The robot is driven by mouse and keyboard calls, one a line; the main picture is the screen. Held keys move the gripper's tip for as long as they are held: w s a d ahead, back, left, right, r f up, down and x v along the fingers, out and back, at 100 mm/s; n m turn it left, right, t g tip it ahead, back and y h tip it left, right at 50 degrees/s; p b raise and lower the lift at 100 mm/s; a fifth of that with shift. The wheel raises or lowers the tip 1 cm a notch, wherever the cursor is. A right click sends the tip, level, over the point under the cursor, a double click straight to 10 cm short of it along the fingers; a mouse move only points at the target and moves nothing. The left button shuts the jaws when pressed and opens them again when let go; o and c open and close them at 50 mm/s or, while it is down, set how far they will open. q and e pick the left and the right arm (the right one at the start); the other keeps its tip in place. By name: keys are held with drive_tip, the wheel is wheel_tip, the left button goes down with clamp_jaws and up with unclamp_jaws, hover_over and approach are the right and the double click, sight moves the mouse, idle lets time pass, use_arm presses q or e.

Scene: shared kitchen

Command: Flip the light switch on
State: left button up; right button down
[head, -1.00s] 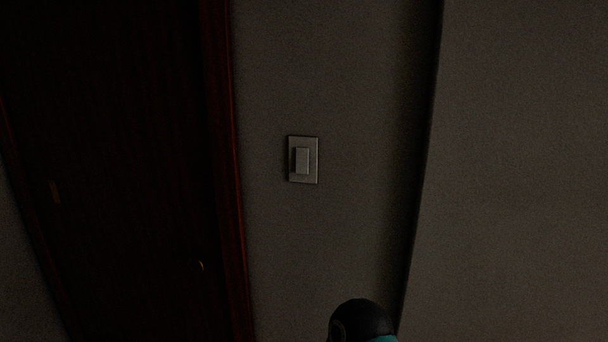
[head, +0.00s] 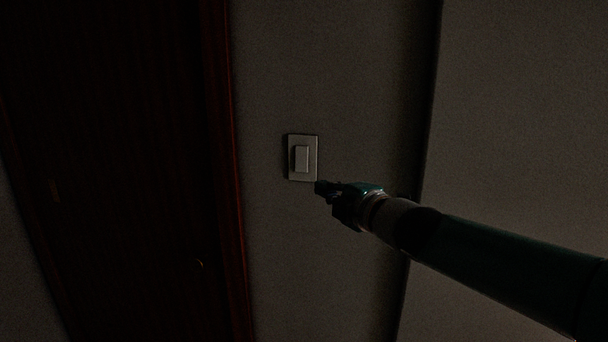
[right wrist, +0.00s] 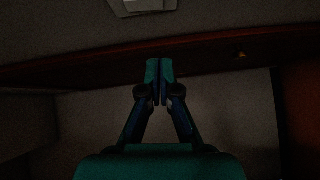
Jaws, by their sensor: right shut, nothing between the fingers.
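The light switch (head: 302,158) is a pale rocker on a rectangular plate, fixed to the grey wall. In the right wrist view the plate (right wrist: 146,6) shows at the top edge, partly cut off. My right gripper (head: 319,186) reaches in from the right, its tips at the plate's lower right corner in the picture. I cannot tell whether they touch it. In the right wrist view the gripper's two fingers (right wrist: 159,66) are together with nothing between them. My left gripper is not in view.
A dark reddish-brown door (head: 120,170) with its frame (head: 226,170) stands left of the switch. A wall edge (head: 428,120) runs down on the right, behind my right arm. The wall around and above the switch is clear. The scene is dim.

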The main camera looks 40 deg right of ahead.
drive_tip(key=shift+s+d+r, duration=0.1)
drive_tip(key=shift+r, duration=0.15)
approach(297, 167)
drive_tip(key=w+a, duration=0.3)
drive_tip(key=w+d+p, duration=0.2)
drive_tip(key=p, duration=0.1)
drive_tip(key=shift+w+d, duration=0.25)
drive_tip(key=shift+d, duration=0.1)
drive_tip(key=shift+w+d, duration=0.1)
drive_tip(key=shift+d, duration=0.1)
drive_tip(key=shift+w+d+f+p, duration=0.15)
drive_tip(key=shift+w+f+p, duration=0.1)
drive_tip(key=shift+p, duration=0.1)
